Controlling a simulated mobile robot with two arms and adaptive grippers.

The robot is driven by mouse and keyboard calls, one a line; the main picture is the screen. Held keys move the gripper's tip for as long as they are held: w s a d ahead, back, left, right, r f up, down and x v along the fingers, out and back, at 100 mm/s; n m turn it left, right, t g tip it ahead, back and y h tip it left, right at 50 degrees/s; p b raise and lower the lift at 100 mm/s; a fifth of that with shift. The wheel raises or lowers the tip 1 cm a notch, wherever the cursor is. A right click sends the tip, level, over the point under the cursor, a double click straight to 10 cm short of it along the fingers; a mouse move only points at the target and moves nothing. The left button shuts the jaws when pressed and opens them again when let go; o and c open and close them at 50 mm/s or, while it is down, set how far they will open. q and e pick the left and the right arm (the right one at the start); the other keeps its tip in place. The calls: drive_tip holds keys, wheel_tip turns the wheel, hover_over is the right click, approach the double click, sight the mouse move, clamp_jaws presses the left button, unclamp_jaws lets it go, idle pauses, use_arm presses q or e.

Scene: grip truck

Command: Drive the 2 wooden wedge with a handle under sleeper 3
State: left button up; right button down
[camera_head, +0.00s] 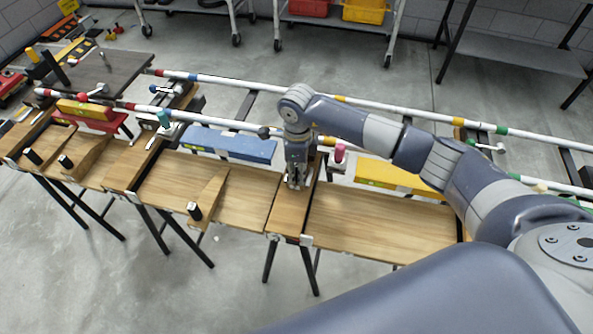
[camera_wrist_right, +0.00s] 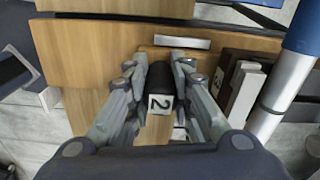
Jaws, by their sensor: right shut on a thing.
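My right gripper (camera_head: 295,183) is over a narrow wooden crosspiece (camera_head: 291,212) in the middle of the bench row. In the right wrist view, the right gripper (camera_wrist_right: 160,80) is shut on a black handle (camera_wrist_right: 160,88) with a white label reading 2. The wooden wedge on this handle is largely hidden by the fingers. Other wooden wedges with black handles lie to the left: one on the middle board (camera_head: 208,200), one farther left (camera_head: 82,158) and one at the far left (camera_head: 47,146). My left gripper is not in view.
Long white rails (camera_head: 240,83) with coloured bands run behind the boards. A blue level (camera_head: 228,144) and a yellow level (camera_head: 392,175) lie between. The right board (camera_head: 375,222) is bare. A dark table (camera_head: 100,73) stands at the back left.

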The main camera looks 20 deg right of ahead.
drive_tip(key=c, duration=1.3)
unclamp_jaws()
drive_tip(key=shift+c, duration=0.2)
wheel_tip(320, 180, up, 12)
drive_tip(key=shift+r, duration=0.15)
